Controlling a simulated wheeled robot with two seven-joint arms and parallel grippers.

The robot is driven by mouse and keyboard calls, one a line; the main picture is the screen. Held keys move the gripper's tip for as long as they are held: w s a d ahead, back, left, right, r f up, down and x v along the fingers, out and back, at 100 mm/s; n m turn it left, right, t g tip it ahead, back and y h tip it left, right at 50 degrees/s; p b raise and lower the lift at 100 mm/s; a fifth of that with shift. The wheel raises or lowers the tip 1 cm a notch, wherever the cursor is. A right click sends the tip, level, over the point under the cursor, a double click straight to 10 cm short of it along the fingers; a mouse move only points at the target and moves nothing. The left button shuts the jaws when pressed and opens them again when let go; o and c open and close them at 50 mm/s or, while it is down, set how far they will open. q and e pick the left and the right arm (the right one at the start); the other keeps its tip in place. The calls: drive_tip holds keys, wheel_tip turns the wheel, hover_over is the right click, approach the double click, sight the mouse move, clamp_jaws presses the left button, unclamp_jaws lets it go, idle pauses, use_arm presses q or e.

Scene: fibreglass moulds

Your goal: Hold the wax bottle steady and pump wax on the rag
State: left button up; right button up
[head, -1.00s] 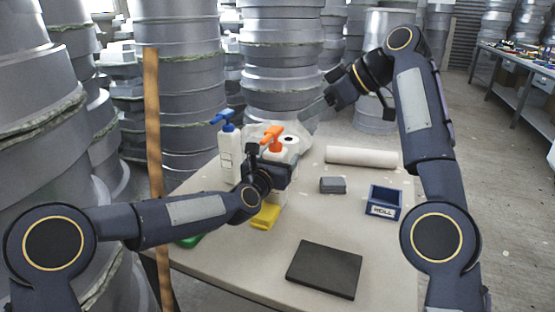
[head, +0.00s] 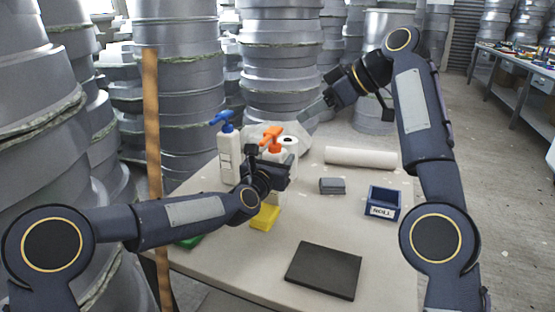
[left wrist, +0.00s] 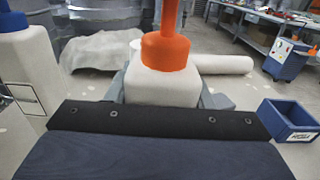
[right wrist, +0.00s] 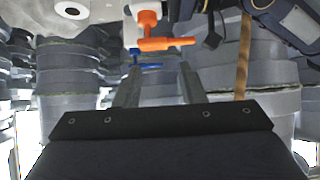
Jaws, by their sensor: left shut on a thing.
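A white bottle with an orange pump head (head: 272,138) stands upright on the table. It shows large in the left wrist view (left wrist: 162,85), with my left gripper's fingers on both sides of its body. My left gripper (head: 281,172) is shut on this bottle. My right gripper (head: 312,110) is up behind and right of the pump, apart from it. In the right wrist view its fingers (right wrist: 160,85) are spread with nothing between them, and the orange pump head (right wrist: 160,42) is beyond them. A pale crumpled cloth (left wrist: 105,48) lies behind the bottle; I cannot tell whether it is the rag.
A white bottle with a blue pump (head: 228,150) stands left of the orange one. A yellow block (head: 264,217), grey block (head: 332,186), blue bin (head: 383,200), black pad (head: 324,270) and white roll (head: 360,157) are on the table. A wooden post (head: 153,150) rises at left.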

drive_tip(key=shift+r, duration=0.1)
drive_tip(key=c, duration=0.4)
drive_tip(key=shift+d+r+n+y, duration=0.15)
drive_tip(key=shift+r+n+y, duration=0.25)
drive_tip(key=shift+y, duration=0.2)
clamp_jaws()
drive_tip(key=s+t+y, duration=0.1)
drive_tip(key=r+t+y, duration=0.1)
drive_tip(key=y, duration=0.1)
drive_tip(key=shift+s+d+m, duration=0.35)
drive_tip(key=shift+m, duration=0.05)
